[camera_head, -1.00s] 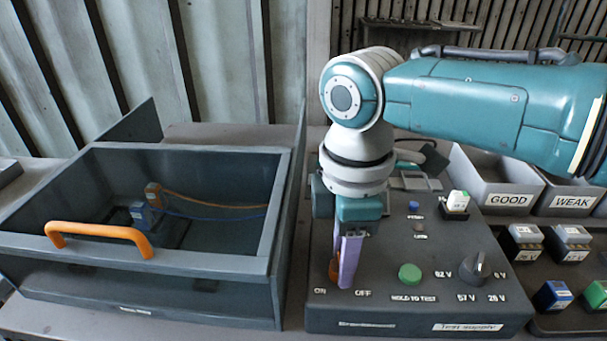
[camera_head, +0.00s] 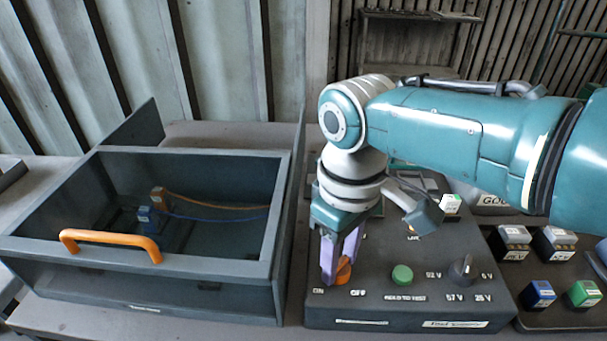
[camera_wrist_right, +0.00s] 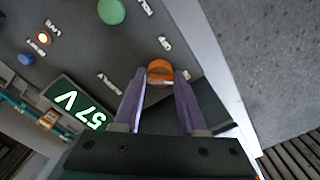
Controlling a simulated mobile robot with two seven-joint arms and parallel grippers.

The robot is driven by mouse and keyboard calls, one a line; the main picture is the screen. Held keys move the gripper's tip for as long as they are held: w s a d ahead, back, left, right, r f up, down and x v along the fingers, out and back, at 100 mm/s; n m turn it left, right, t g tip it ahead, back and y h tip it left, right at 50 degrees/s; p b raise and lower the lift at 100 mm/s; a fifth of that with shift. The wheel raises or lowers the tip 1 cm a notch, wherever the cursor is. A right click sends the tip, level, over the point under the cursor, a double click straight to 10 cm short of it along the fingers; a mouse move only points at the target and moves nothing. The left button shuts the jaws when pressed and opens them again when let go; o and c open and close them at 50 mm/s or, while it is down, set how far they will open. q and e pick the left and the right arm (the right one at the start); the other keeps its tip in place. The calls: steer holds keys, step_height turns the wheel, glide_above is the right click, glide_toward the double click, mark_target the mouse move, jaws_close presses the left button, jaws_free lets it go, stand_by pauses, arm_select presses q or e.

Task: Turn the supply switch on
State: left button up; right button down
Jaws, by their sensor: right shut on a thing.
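The supply switch is an orange knob (camera_head: 343,271) on the dark test supply box (camera_head: 450,290), between the printed words ON and OFF. In the right wrist view the orange knob (camera_wrist_right: 160,72) sits between my two purple fingertips. My right gripper (camera_head: 336,277) points down at the box's front left and is shut on the knob; it also shows in the right wrist view (camera_wrist_right: 160,77). The fingers partly cover the knob in the head view. My left gripper is out of view.
A green button (camera_head: 402,275) and a black dial (camera_head: 461,270) are right of the switch. An open grey drawer (camera_head: 280,240) with an orange handle (camera_head: 110,240) stands left. Several small blocks sit on a dark tray (camera_head: 520,285) at right.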

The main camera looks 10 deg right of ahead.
mark_target(340, 263)
steer(key=shift+m, duration=0.5)
steer(key=shift+c, duration=2.3)
jaws_free()
step_height(340, 263, up, 9)
steer(key=p, duration=0.3)
steer(key=shift+p, duration=0.4)
steer(key=shift+r, duration=0.5)
